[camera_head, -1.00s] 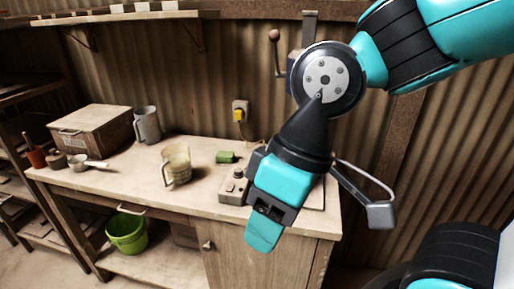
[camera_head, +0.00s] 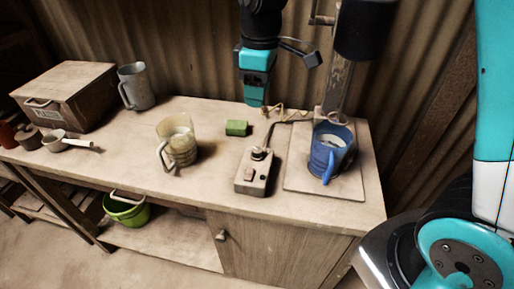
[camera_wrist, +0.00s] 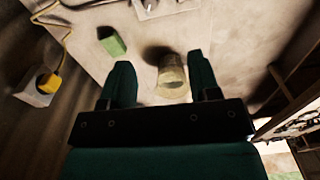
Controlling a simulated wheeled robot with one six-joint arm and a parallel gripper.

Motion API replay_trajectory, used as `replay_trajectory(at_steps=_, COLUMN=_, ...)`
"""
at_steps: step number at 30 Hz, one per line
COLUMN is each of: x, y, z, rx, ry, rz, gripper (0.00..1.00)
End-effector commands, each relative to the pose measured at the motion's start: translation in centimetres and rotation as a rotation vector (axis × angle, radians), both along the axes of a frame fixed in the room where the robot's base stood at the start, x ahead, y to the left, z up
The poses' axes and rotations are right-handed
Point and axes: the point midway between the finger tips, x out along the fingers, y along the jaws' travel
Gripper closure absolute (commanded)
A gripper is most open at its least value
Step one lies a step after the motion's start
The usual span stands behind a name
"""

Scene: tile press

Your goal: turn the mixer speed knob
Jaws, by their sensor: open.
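The mixer's speed control box (camera_head: 255,176) is small and grey and lies on the bench, left of the mixer stand. Its dark round knob (camera_head: 258,153) is on top toward the back, with a switch nearer the front. In the wrist view only part of the control box (camera_wrist: 165,8) shows at the top edge. My gripper (camera_head: 254,103) is over the back of the bench, above and behind the box, apart from the knob. Its two fingers (camera_wrist: 162,72) are apart and empty in the wrist view.
A blue jug (camera_head: 331,158) stands on the mixer's base plate (camera_head: 350,184), right of the box. A glass jug (camera_head: 181,142) and a green block (camera_head: 236,128) are to the left. A grey jug (camera_head: 136,86) and a wooden box (camera_head: 65,92) stand farther left.

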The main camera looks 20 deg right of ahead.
Motion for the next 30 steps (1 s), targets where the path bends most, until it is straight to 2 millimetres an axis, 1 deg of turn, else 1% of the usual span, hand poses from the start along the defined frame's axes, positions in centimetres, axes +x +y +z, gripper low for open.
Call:
replay_trajectory(at_steps=1, x=1.0, y=-0.2, z=-0.7, rx=-0.015, ry=0.005, rz=0.016, gripper=0.44)
replay_trajectory(at_steps=3, x=1.7, y=-0.4, z=-1.2, rx=-0.028, ry=0.008, rz=0.030, gripper=0.44)
replay_trajectory(at_steps=5, x=1.9, y=-0.5, z=-1.7, rx=-0.032, ry=0.008, rz=0.035, gripper=0.44)
replay_trajectory(at_steps=8, x=1.9, y=-0.5, z=-3.0, rx=-0.033, ry=0.011, rz=0.036, gripper=0.44)
replay_trajectory(at_steps=11, x=1.8, y=-0.5, z=-5.0, rx=-0.033, ry=0.013, rz=0.036, gripper=0.44)
replay_trajectory(at_steps=18, x=1.8, y=-0.5, z=-10.6, rx=-0.032, ry=0.013, rz=0.035, gripper=0.44)
replay_trajectory(at_steps=24, x=1.8, y=-0.5, z=-14.8, rx=-0.032, ry=0.012, rz=0.035, gripper=0.44)
replay_trajectory(at_steps=27, x=1.8, y=-0.5, z=-16.4, rx=-0.031, ry=0.010, rz=0.035, gripper=0.44)
replay_trajectory(at_steps=30, x=1.8, y=-0.5, z=-17.5, rx=-0.030, ry=0.008, rz=0.035, gripper=0.44)
